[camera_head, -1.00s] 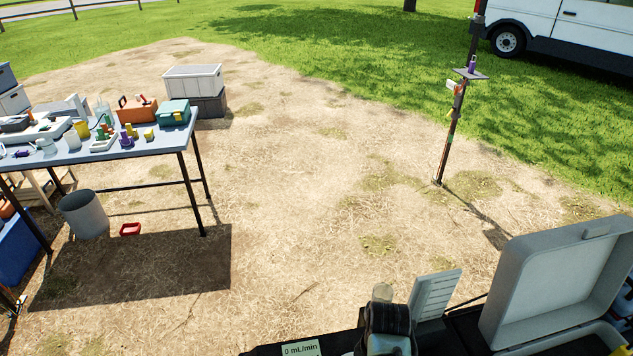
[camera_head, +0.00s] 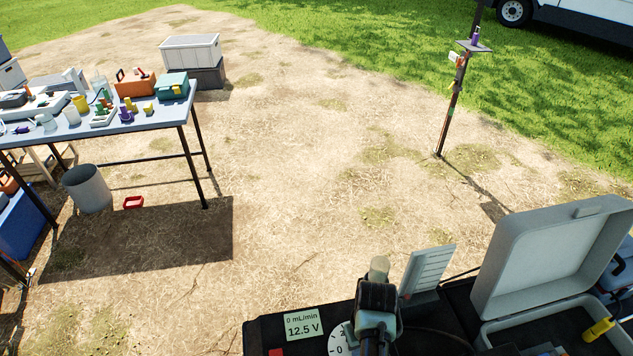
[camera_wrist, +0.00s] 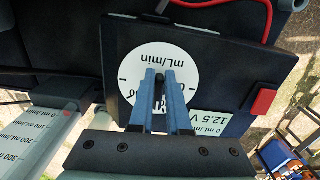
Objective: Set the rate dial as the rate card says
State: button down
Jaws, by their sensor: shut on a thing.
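The rate dial is a white disc marked mL/min (camera_wrist: 140,62), on a dark control box (camera_head: 262,333). Its left part (camera_head: 337,342) shows in the head view beside my gripper. My gripper (camera_wrist: 161,82) is shut on the dial's dark knob at the middle of the disc; its fingers hide much of the knob and part of the scale. A pale display (camera_head: 303,323) on the box reads 0 mL/min and 12.5 V. A white lined panel (camera_head: 428,270) stands just right of my gripper. In the wrist view the panel (camera_wrist: 35,128) carries lines such as 100, 200 and 300 mL/min.
A red button (camera_wrist: 264,101) sits on the box near the display. An open grey case (camera_head: 545,260) stands to the right, with a yellow item (camera_head: 598,330) in it. A table (camera_head: 150,120) with several tools is far left. Bare ground lies between.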

jog(key=shift+a+r+m+p, duration=0.1)
jog(key=shift+a+m+p, duration=0.25)
jog(key=shift+m, duration=0.65)
jog(key=shift+a+m, duration=0.15)
jog(key=shift+m, duration=1.05)
jog(key=c, duration=0.8)
grip_release()
notch_tip(320, 180, up, 13)
